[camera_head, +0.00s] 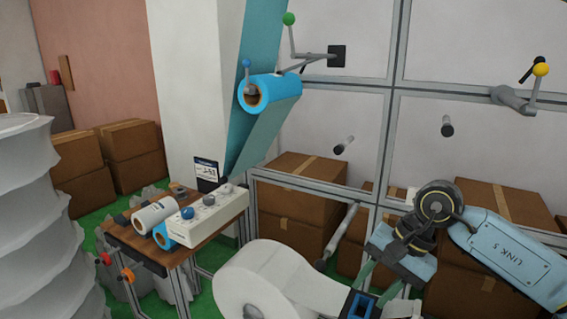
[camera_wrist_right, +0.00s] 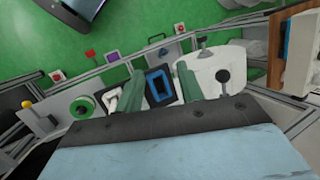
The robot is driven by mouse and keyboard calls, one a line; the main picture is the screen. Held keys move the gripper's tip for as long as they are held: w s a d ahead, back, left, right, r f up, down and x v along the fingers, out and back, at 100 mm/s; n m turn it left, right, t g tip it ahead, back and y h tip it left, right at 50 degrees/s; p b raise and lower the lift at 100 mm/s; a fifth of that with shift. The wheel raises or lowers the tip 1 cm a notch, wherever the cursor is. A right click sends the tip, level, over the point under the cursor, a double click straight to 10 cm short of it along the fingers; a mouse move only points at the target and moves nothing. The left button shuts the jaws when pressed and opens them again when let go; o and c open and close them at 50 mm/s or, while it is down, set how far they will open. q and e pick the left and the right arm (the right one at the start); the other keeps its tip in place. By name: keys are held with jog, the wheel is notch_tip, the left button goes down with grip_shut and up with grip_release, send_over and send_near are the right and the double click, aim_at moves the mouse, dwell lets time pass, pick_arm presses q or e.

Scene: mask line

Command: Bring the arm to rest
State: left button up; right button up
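My right arm (camera_head: 508,259) comes in from the right in the head view. Its gripper (camera_head: 374,286) points down above the machine, beside the big white roll (camera_head: 256,283). The two green fingers stand apart, and the wrist view shows the open gripper (camera_wrist_right: 158,78) with nothing clearly held. A blue rectangular frame (camera_head: 349,304) lies below the fingers. The same blue frame (camera_wrist_right: 150,78) shows between them in the wrist view; I cannot tell its exact distance. My left gripper is in neither view.
A wooden side table (camera_head: 140,249) carries a white roll (camera_head: 155,214), a blue roll and a white power strip. A blue web roll (camera_head: 270,92) hangs above. Metal framing with panels stands behind, with cardboard boxes (camera_head: 300,195) beyond. Levers and rods stick out from the frame.

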jog(key=s+a+r+m+y, duration=0.25)
jog(key=a+y, duration=0.35)
jog(key=a, duration=0.5)
jog(key=s+a+r+m+t+y, duration=0.1)
jog(key=a+r+m+t+y, duration=0.15)
jog(key=r+m+y, duration=0.35)
jog(key=a+r+m+t+y, duration=0.2)
jog(key=r+m+t+y, duration=0.15)
jog(key=m, duration=0.45)
jog(key=w+d+f+m+t+h, duration=0.1)
jog(key=d+f+m+t+h, duration=0.65)
jog(key=m, duration=0.95)
jog(key=w+d+f+m+t+h, duration=0.1)
jog(key=d+f+m+t+h, duration=0.35)
jog(key=d+m+h, duration=0.95)
jog(key=s+a+f+m+g+y, duration=0.1)
jog(key=s+a+f+m+g, duration=0.1)
jog(key=s+f+m+g, duration=1.7)
jog(key=s+f+n+t, duration=0.2)
jog(key=s+f, duration=0.1)
jog(key=f, duration=1)
jog(key=s+f+n+t, duration=0.1)
jog(key=s+f+n, duration=0.15)
jog(key=f, duration=0.95)
jog(key=s+d+f+g, duration=0.1)
jog(key=s+d+f, duration=0.1)
jog(key=s+f, duration=1.3)
jog(key=shift+s+d+m, duration=0.3)
jog(key=shift+s, duration=0.75)
